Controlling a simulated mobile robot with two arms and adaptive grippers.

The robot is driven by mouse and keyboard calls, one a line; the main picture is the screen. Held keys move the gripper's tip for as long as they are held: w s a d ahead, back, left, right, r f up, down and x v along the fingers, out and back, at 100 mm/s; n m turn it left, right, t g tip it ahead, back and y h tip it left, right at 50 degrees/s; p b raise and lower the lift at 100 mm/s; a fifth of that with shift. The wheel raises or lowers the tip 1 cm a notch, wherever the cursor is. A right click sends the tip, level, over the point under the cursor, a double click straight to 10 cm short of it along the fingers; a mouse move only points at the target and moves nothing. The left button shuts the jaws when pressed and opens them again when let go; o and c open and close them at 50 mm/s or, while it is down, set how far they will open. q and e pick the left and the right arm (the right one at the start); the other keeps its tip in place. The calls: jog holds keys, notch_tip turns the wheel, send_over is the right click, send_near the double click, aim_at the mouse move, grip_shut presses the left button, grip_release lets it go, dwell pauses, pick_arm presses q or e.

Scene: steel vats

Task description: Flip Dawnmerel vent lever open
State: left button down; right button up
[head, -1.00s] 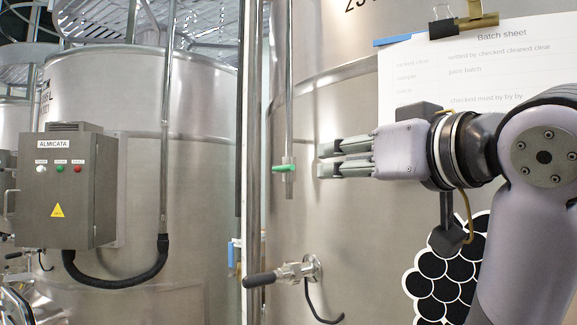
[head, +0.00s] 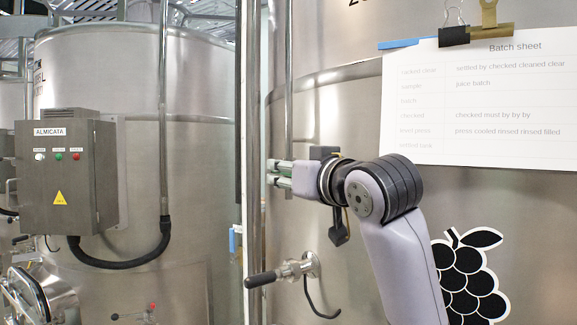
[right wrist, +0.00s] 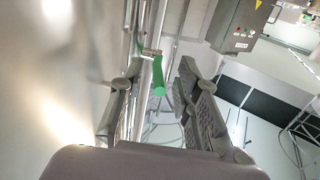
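The green vent lever (right wrist: 158,76) sits on a thin upright pipe (right wrist: 160,20) in the right wrist view. No Dawnmerel label is readable. The same pipe (head: 289,90) runs down the front of the right-hand steel vat (head: 345,120) in the head view, where my gripper mostly hides the lever. My right gripper (right wrist: 152,88) is open, with one finger on each side of the lever's free end; I see no clear contact. In the head view my right gripper (head: 279,173) reaches left to the pipe. My left gripper is not in view.
A sampling valve (head: 285,271) with a black handle sticks out below my right gripper. A batch sheet (head: 480,95) hangs on the vat at the right. A control box marked ALMICATA (head: 67,175) is on the left vat (head: 140,90). A thicker upright pipe (head: 252,130) stands left of my gripper.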

jog(key=shift+c, duration=0.4)
grip_shut()
dwell(0.5)
